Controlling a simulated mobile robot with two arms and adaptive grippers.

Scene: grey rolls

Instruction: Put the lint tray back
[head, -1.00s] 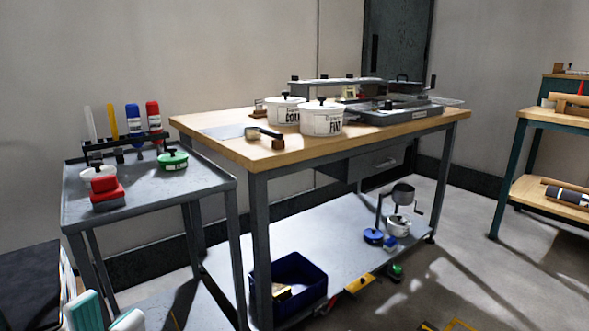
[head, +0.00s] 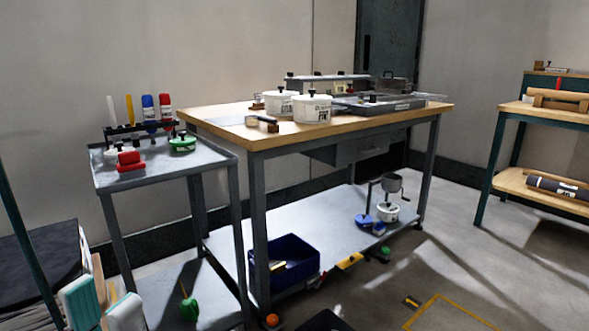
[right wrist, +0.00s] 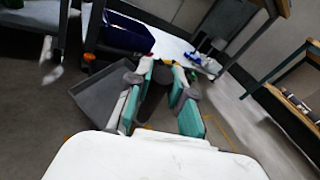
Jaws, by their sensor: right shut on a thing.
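The grey tray (right wrist: 98,98), shallow and open, looks like the lint tray. In the right wrist view it is tilted above the floor. My right gripper (right wrist: 164,72) is shut on a dark handle-like part beside it; the fingers hide where this part joins the tray. At the bottom edge of the head view a dark corner (head: 325,322) shows, perhaps the same tray. My left gripper (head: 102,300), with teal and white fingers, is open and empty at the lower left of the head view. The right gripper cannot be made out in the head view.
The wooden-topped bench (head: 232,134) holds white pots and grey equipment. A blue bin (head: 298,270) and a hand mill (head: 390,185) stand on its lower shelf. A grey cart (head: 205,160) stands to its left, a shelf rack (head: 500,150) at right. The floor between is mostly clear.

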